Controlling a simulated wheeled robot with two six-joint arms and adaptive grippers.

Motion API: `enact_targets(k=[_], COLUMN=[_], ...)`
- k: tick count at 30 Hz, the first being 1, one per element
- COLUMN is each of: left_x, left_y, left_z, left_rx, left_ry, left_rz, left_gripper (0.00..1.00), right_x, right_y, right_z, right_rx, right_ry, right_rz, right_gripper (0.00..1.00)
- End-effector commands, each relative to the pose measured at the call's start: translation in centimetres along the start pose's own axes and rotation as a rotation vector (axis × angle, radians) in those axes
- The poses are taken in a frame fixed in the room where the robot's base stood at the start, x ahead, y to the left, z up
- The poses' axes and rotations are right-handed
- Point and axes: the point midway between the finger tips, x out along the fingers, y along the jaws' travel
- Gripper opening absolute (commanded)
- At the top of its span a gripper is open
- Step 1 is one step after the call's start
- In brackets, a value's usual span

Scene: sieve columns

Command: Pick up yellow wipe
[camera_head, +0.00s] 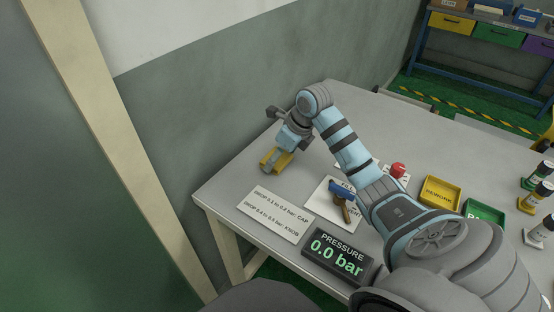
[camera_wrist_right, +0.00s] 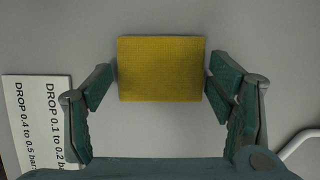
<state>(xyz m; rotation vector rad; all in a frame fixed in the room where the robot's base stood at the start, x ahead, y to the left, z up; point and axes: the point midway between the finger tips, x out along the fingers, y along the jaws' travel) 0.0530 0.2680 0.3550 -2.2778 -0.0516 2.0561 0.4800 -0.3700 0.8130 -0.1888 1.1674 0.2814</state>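The yellow wipe (camera_wrist_right: 160,68) is a flat yellow rectangle lying on the grey table. In the head view the yellow wipe (camera_head: 277,160) sits near the table's left edge, partly covered by my right gripper (camera_head: 273,162). In the right wrist view my right gripper (camera_wrist_right: 160,88) is open, with one finger on each side of the wipe and a small gap to each finger. The head view does not show whether the fingers touch the table. My left gripper is not in view.
A white instruction card (camera_head: 274,214) and a pressure display (camera_head: 337,256) reading 0.0 bar are near the front edge. A blue-handled valve (camera_head: 342,191), a red knob (camera_head: 398,170), a yellow tray (camera_head: 441,194) and a green tray (camera_head: 485,215) stand to the right. The back of the table is clear.

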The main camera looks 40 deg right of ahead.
Motion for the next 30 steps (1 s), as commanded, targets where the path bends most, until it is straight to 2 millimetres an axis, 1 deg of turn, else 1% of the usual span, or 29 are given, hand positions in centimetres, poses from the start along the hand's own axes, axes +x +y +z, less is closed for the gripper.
enact_targets(k=[1,2,5,6,13,17,20,23,24,26,27,28,30], left_x=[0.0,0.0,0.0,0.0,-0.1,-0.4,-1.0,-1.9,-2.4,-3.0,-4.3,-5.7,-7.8], left_y=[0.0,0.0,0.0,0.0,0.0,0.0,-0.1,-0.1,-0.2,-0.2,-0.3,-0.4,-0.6], left_z=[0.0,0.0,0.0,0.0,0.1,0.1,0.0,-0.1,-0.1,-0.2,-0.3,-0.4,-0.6], left_rx=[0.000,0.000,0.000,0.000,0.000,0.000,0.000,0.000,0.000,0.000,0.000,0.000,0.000], left_ry=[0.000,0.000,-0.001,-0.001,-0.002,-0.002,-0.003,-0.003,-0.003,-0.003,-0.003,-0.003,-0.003], left_rz=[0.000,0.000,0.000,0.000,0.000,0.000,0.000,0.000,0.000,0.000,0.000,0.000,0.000], left_gripper=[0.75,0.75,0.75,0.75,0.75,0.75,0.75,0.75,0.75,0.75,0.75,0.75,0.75], right_x=[0.0,0.0,0.0,0.0,-0.2,-1.4,-3.4,-6.7,-8.3,-10.8,-12.6,-13.9,-15.9], right_y=[0.0,0.0,0.0,0.0,0.0,0.0,0.0,-0.1,-0.1,-0.1,0.0,0.0,0.0], right_z=[0.0,0.0,0.0,0.0,0.1,0.6,1.5,2.9,3.5,4.6,5.3,5.7,6.5], right_rx=[0.000,0.000,0.000,0.000,0.000,0.000,-0.002,0.000,-0.001,-0.001,0.000,0.001,0.001], right_ry=[0.000,0.000,0.000,0.000,0.000,-0.002,-0.004,-0.005,-0.006,-0.008,-0.004,-0.001,-0.001], right_rz=[0.000,0.000,0.000,0.000,0.001,0.000,-0.001,-0.002,-0.002,-0.002,-0.001,0.000,0.000], right_gripper=[0.61,0.56,0.56,0.53,0.53,0.53,0.53,0.53,0.53,0.53,0.53,0.53,0.53])
